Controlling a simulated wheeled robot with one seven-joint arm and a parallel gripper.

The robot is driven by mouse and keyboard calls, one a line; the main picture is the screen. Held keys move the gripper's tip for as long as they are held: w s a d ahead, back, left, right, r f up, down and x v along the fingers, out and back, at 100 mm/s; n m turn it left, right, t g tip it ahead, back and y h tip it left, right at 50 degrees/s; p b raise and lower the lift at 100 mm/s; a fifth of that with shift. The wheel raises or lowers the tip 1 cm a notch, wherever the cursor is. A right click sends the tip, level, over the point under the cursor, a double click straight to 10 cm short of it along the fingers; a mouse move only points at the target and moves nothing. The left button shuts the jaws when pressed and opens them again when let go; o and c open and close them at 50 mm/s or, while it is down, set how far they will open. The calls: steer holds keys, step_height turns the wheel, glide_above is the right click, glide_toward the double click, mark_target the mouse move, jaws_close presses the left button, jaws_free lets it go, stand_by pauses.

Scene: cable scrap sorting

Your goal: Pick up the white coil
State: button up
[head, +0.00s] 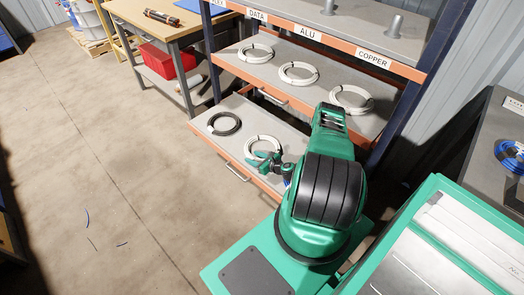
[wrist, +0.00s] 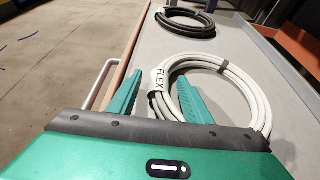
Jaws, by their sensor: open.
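A white coil (head: 261,138) lies on the low pulled-out grey shelf, partly hidden by my gripper (head: 263,158) in the head view. In the wrist view the white coil (wrist: 262,105) carries a white tag reading FLEX on its left side. My gripper (wrist: 160,77) is open in the wrist view. Its left finger shows outside the ring and its right finger inside the ring's outline, with the tagged side of the coil between them. I cannot tell how high the fingers are above the shelf. Nothing is gripped.
A black coil (head: 224,123) lies beside it on the same shelf (head: 203,142). Three more white coils lie on the middle shelf (head: 235,63) above. A blue coil (head: 511,155) is at the right. A workbench with a red bin (head: 167,60) stands at the back left.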

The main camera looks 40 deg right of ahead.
steer(key=shift+w, duration=0.15)
jaws_close()
step_height(320, 180, up, 4)
steer(key=shift+r, duration=0.25)
steer(key=s+a+r, duration=0.1)
steer(key=a+r, duration=0.5)
steer(key=a, duration=0.5)
steer(key=shift+s+a+r, duration=0.25)
steer(key=shift+s+a, duration=0.05)
